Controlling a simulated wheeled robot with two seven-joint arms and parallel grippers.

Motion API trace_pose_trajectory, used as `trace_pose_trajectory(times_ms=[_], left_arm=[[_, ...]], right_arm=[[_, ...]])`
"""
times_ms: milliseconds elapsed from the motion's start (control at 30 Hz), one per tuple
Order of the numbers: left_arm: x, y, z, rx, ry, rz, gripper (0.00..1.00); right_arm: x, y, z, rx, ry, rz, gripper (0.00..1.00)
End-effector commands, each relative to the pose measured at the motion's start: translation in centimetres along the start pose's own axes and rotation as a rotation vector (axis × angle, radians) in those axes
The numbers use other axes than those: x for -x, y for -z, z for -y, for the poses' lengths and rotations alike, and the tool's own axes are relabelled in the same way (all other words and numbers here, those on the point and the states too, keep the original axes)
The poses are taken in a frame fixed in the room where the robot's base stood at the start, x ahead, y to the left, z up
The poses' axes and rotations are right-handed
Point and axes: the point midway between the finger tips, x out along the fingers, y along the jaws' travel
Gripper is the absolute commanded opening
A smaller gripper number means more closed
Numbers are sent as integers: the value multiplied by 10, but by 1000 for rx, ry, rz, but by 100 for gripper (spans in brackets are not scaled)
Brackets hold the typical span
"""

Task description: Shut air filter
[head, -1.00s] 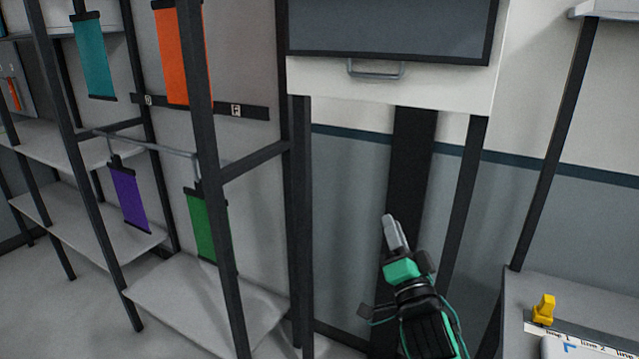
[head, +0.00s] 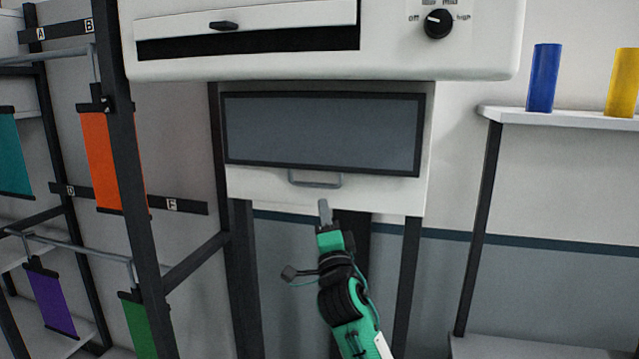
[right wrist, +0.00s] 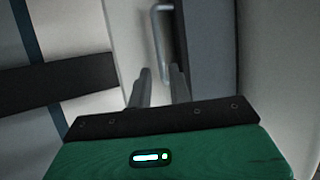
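The white machine (head: 470,62) fills the top of the head view. Its upper flap (head: 300,18) has a black handle, with a dark gap below it. Lower down is a white front with a dark framed window (head: 320,135) and a grey bar handle (head: 315,182). I cannot tell which part is the air filter. My right gripper (head: 324,208) points up just below the grey handle. In the right wrist view its fingers (right wrist: 160,80) are a little apart with nothing between them, and the handle (right wrist: 160,40) shows beyond their tips. My left gripper is out of view.
A dark-framed rack (head: 125,130) with hanging orange (head: 105,160), teal (head: 14,150) and purple (head: 50,300) sheets stands at left. A shelf (head: 560,120) with blue (head: 544,78) and yellow (head: 622,82) cylinders is at right. Dark posts (head: 408,280) stand below the machine.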

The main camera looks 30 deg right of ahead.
Motion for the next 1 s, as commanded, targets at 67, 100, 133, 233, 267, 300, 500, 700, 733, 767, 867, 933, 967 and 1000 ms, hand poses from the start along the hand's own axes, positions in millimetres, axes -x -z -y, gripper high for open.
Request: trace_pose_trajectory(times_ms=[67, 100, 133, 233, 267, 300, 500, 700, 733, 767, 867, 933, 967, 1000], left_arm=[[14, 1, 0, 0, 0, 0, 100], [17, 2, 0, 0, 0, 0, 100], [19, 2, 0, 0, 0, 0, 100], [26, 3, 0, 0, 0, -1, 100], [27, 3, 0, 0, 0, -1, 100], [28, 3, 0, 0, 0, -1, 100], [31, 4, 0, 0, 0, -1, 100], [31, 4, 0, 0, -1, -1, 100], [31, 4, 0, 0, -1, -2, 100], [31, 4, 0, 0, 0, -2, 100], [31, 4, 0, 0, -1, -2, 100], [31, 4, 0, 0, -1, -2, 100], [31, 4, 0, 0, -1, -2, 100], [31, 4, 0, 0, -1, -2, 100]], right_arm=[[-21, 2, 5, 4, 1, 0, 20], [-28, 1, 4, 3, 0, 0, 20], [-33, 1, 4, 3, 0, 1, 20], [-47, 1, 3, 2, -1, 0, 20], [-51, 1, 2, 2, -1, 0, 20], [-54, 1, 2, 2, -1, 0, 20], [-63, 0, 0, 0, -1, 1, 20], [-63, 0, -1, 0, -1, 1, 20], [-63, 0, 0, 0, -1, 1, 20], [-63, 0, 0, 0, -1, 1, 16], [-63, 0, 0, 0, -1, 1, 0], [-63, 0, 0, 0, -1, 0, 0], [-63, 0, 0, 0, -1, 0, 0], [-63, 0, 0, 0, -1, 0, 0]])
